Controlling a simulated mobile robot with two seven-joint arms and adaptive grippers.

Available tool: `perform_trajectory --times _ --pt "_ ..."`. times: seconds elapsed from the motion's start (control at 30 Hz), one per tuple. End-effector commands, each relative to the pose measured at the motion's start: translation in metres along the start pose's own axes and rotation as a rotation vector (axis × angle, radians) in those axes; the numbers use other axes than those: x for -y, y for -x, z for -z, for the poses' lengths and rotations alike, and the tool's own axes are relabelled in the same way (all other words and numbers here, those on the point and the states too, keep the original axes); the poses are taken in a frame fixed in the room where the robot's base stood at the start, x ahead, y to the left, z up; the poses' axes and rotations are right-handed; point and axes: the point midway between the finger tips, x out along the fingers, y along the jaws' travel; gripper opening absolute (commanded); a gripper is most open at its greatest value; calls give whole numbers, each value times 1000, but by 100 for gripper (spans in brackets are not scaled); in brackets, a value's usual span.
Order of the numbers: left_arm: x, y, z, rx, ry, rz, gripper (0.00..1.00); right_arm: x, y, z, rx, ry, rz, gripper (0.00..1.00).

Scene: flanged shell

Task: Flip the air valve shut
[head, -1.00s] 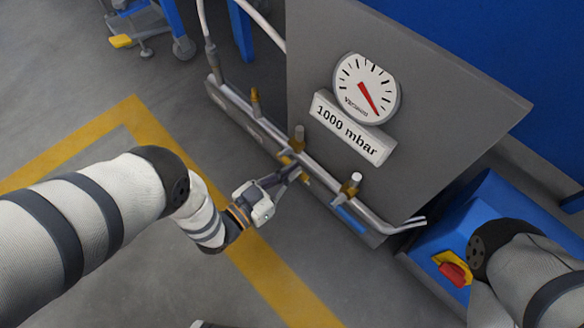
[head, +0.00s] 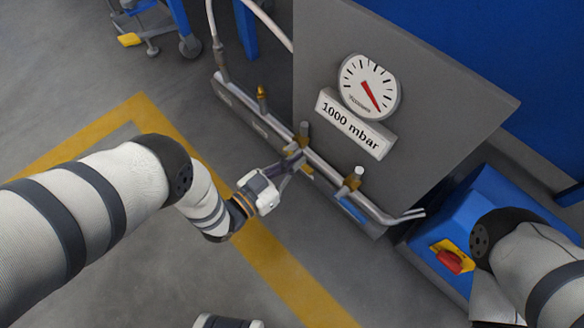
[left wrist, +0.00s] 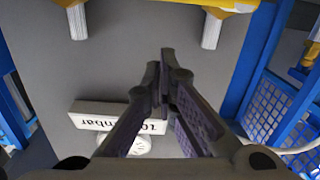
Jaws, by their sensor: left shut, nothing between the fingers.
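A metal pipe with several brass valves runs along the foot of a grey panel in the head view. The middle valve (head: 303,140) has a grey stub on top, and my left gripper (head: 297,158) is right beside it, partly hiding it. Whether they touch, I cannot tell. The right valve (head: 353,180) has a blue handle (head: 350,210) below it. The left valve (head: 262,98) is brass and stands apart. In the left wrist view my left gripper's fingers (left wrist: 163,62) are together and empty. My right gripper is out of view.
A gauge (head: 369,86) and a "1000 mbar" sign (head: 353,124) are on the grey panel (head: 440,110); the sign also shows upside down in the left wrist view (left wrist: 92,115). A blue box with a red switch (head: 449,262) stands at right.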

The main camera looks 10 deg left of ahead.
Motion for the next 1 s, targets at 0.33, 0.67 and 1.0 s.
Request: perform_trajectory --times 0.33,0.67,1.0 --pt "-1 79 5 0 0 1 0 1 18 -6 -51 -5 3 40" --pt "-1 100 2 0 0 0 0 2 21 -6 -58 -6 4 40" --pt "-1 100 2 0 0 0 0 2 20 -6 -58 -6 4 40"
